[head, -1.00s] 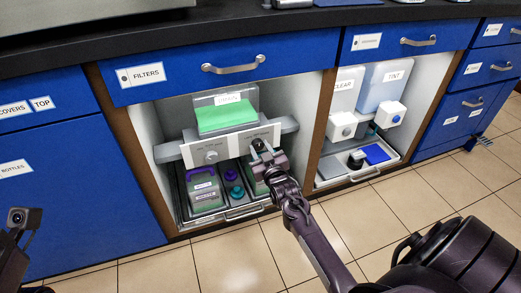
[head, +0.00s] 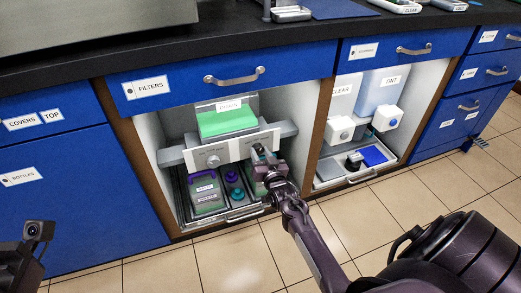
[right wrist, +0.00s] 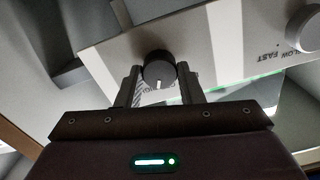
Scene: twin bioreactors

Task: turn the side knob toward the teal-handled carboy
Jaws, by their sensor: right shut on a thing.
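The side knob (right wrist: 158,68) is dark and round with a white pointer line, on the right part of a white panel (head: 236,148). My right gripper (head: 259,151) is at this knob. In the right wrist view its two fingers (right wrist: 160,82) are shut on the knob, one on each side, with the pointer line toward the gripper. Below the panel, a carboy with a purple handle (head: 206,190) stands at the left of the tray. A second greenish carboy (head: 259,187) stands at the right, mostly hidden by my right gripper; its handle colour cannot be told. My left gripper's fingers are out of view.
A paler knob (head: 213,161) is on the panel's left part. A green-filled clear container (head: 226,121) stands above. Purple-capped and teal-capped bottles (head: 237,193) stand between the carboys. Wooden cabinet sides (head: 312,130) flank the bay. The tiled floor in front is clear.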

